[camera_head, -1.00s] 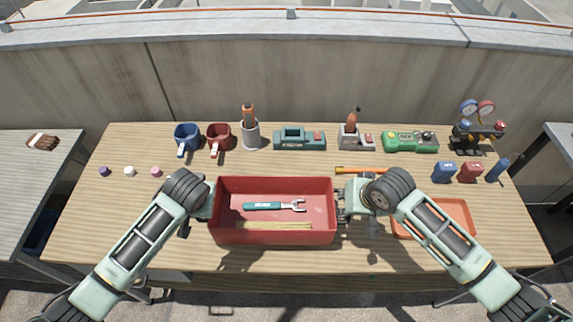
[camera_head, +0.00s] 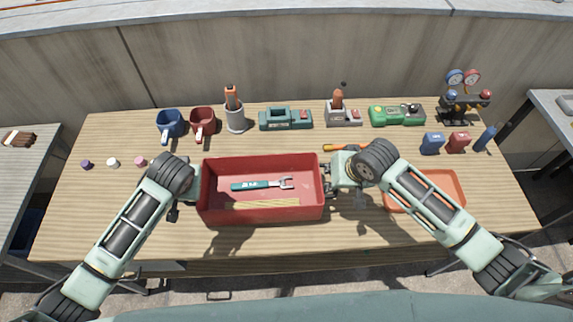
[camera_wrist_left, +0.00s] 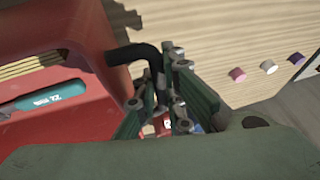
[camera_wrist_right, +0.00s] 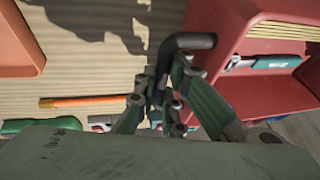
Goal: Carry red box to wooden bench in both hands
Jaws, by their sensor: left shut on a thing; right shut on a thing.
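The red box (camera_head: 262,214) is an open tray over the middle of the wood-topped bench (camera_head: 120,220). A green-handled wrench (camera_head: 262,184) and pale sticks (camera_head: 260,204) lie inside it. My left gripper (camera_head: 190,192) is at its left end, shut on a black handle (camera_wrist_left: 135,54). My right gripper (camera_head: 336,186) is at its right end, shut on the other black handle (camera_wrist_right: 188,42). The box looks level. A shadow falls in front of it; I cannot tell how large any gap beneath is.
Mugs (camera_head: 203,121), a tool holder (camera_head: 236,118), devices and gauges (camera_head: 465,100) line the back. An orange tray (camera_head: 448,183) lies right, under my right arm. A screwdriver (camera_head: 345,146) lies behind the box. Side tables (camera_head: 20,170) flank the bench. Its front left is clear.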

